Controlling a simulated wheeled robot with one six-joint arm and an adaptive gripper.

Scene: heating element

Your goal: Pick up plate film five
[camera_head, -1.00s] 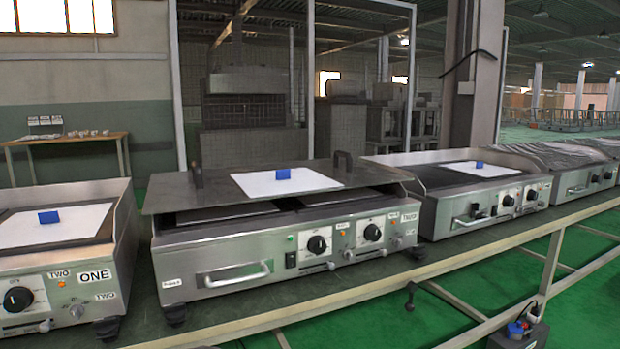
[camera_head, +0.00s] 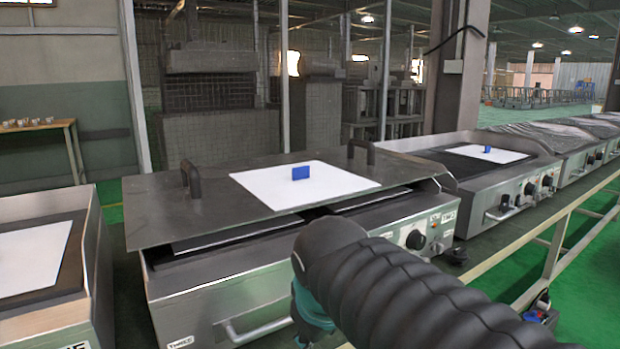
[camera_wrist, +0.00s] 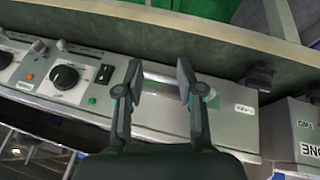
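White film sheets with blue tabs lie on the hot-plate units, but no "five" label is readable. One white film (camera_head: 265,185) with an upright blue tab (camera_head: 300,173) lies flat on the metal lid (camera_head: 160,205) of the middle unit. Another film (camera_head: 465,152) lies on the unit to the right. A third white sheet (camera_head: 30,255) shows partly at the left edge. My gripper (camera_wrist: 160,82) is open in the wrist view, its fingers apart in front of a unit's front panel and bar handle (camera_wrist: 163,78). Nothing is visibly held. In the head view, my arm hides part of the middle unit's front.
The lid has two dark upright handles (camera_head: 190,180) and sits slightly raised over dark plates. The units stand in a row on a long bench with a front rail (camera_head: 530,245). A small table (camera_head: 62,125) stands back left. Space above the films is clear.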

